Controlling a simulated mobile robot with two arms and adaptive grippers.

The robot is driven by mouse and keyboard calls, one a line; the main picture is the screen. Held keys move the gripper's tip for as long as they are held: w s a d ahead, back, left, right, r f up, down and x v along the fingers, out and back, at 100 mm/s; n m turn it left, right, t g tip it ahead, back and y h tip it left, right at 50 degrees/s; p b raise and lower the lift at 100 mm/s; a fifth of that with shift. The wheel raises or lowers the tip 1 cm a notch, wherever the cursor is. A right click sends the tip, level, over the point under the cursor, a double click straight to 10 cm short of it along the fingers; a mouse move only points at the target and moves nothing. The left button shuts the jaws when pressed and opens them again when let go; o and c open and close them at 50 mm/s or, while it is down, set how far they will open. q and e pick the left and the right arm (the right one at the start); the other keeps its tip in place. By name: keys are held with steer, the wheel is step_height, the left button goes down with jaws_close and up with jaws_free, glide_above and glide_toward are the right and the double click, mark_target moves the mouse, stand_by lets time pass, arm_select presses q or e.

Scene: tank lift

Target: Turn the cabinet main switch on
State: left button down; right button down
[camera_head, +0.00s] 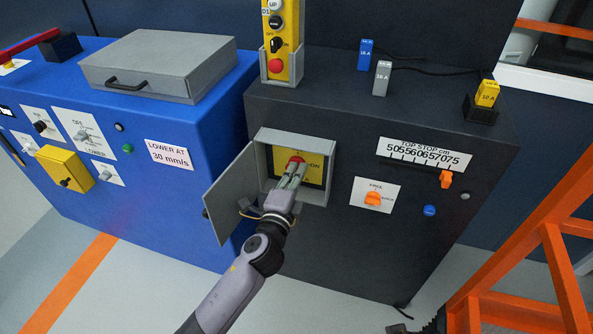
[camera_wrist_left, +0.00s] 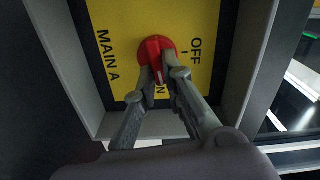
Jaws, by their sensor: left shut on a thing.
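The cabinet main switch is a red rotary knob (camera_head: 296,160) on a yellow plate (camera_head: 316,167) inside a small grey box (camera_head: 318,146) on the dark cabinet's front. The box's door (camera_head: 229,193) stands open to the left. In the left wrist view the red knob (camera_wrist_left: 155,58) shows close up, with "OFF", "MAIN A" and a partly covered "ON" on the yellow plate (camera_wrist_left: 115,25). My left gripper (camera_head: 292,172) is inside the box, its fingers (camera_wrist_left: 163,78) shut on the knob. The knob's pointer is hard to read. My right gripper is not in view.
The dark cabinet (camera_head: 390,250) also carries an orange knob (camera_head: 373,198), a top stop slider (camera_head: 446,180) and a blue button (camera_head: 430,210). A yellow pendant (camera_head: 283,40) stands on top. A blue cabinet (camera_head: 190,205) is at left, an orange frame (camera_head: 530,240) at right.

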arm_select(q)
steer(key=shift+f+m, duration=0.15)
steer(key=shift+m, duration=0.75)
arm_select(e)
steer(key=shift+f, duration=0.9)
arm_select(q)
steer(key=c, duration=1.7)
jaws_free()
steer(key=v, duration=1.2)
